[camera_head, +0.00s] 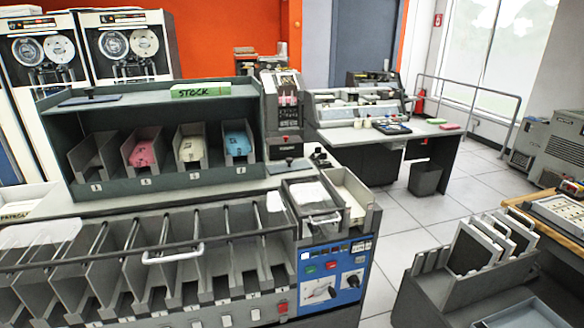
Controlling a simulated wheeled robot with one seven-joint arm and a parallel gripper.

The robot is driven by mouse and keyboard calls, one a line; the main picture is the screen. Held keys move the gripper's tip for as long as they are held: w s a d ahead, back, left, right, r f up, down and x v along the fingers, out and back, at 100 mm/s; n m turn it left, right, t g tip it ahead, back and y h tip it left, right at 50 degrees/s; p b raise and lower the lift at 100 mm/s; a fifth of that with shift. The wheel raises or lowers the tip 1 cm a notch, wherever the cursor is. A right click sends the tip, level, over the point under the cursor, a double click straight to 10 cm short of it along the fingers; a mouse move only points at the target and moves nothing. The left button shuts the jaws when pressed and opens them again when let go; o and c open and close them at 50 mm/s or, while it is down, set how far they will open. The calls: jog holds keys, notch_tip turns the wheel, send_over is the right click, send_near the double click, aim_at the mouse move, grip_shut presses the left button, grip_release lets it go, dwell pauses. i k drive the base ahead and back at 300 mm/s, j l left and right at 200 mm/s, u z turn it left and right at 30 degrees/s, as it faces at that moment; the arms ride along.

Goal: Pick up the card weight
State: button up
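I cannot tell for certain which item is the card weight. One flat dark plate with a small knob (92,98) lies on top of the grey stock rack (140,188), at its left. A similar dark plate with a knob (290,165) lies on the counter to the right of the rack, in front of a small dark machine (284,110). Both look small, and nothing covers them. My gripper is not in view.
The rack holds pink (145,152), cream (191,149) and blue (236,143) card stacks. A sorter with slanted pockets (130,265) and a blue control panel (333,275) fills the front.

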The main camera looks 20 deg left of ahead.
aim_at(290, 166)
jog(key=i+j+u, duration=0.2)
jog(key=i+u, duration=0.15)
jog(key=i, duration=0.2)
jog(key=i+u, duration=0.4)
jog(key=i+l+u, duration=0.15)
jog(key=i+u, duration=0.2)
jog(key=i, duration=0.3)
